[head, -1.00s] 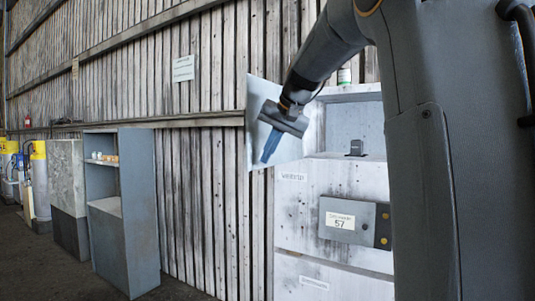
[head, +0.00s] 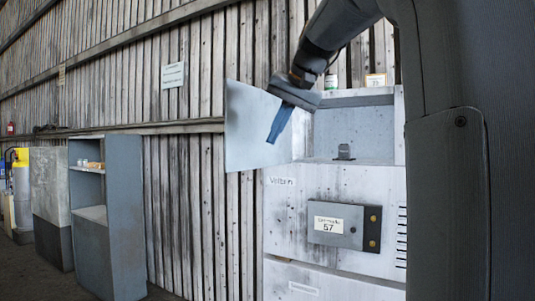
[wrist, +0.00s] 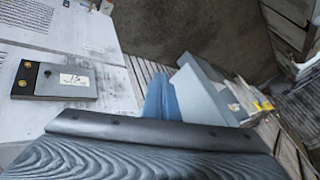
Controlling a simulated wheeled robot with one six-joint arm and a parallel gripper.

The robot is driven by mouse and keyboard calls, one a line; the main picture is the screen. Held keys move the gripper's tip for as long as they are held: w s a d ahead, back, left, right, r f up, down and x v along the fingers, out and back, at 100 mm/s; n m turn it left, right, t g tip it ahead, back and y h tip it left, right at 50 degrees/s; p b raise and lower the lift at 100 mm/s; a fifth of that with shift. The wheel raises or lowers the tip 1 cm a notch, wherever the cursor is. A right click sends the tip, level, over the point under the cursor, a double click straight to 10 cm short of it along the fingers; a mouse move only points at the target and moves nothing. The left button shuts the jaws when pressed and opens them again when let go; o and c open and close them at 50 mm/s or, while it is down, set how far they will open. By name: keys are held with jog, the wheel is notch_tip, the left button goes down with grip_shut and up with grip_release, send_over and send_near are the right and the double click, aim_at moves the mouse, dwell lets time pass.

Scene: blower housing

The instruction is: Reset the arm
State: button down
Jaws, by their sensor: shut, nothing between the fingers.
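My gripper (head: 279,124) has blue fingers and is shut with nothing between them. In the head view it points down and to the left, in front of the open white door (head: 250,140) and the upper left of the white cabinet (head: 290,225). My arm comes in from the top right. In the wrist view the blue fingers of my gripper (wrist: 160,96) stand up close together beyond the dark gripper body. I cannot tell from the head view how far the fingers are from the door.
The open cabinet compartment holds a small dark part (head: 343,152). A grey box marked 57 (head: 335,225) is on the cabinet front. A small bottle (head: 331,82) and a small labelled box (head: 376,80) are on top. A grey shelf unit (head: 125,200) stands left, with bare floor before it.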

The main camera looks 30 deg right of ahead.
jog(key=s+a+f+n+g, duration=0.1)
jog(key=a+f, duration=0.2)
jog(key=f, duration=0.7)
jog(key=s+a+f+n+g, duration=0.1)
jog(key=a+f, duration=0.2)
jog(key=f, duration=0.7)
jog(key=s+a+f+g, duration=0.1)
jog(key=a+f+g, duration=0.15)
jog(key=f, duration=0.75)
jog(key=s+a+f+n, duration=0.2)
jog(key=s+a+f, duration=0.1)
jog(key=s+f, duration=0.5)
jog(key=s+a+f+n+g+h+b, duration=0.1)
jog(key=s+a+f, duration=0.3)
jog(key=s+f, duration=0.4)
notch_tip(320, 180, down, 5)
jog(key=shift+a+n+h, duration=0.15)
jog(key=shift+n+h, duration=0.15)
jog(key=shift+n, duration=0.5)
jog(key=shift+s, duration=0.1)
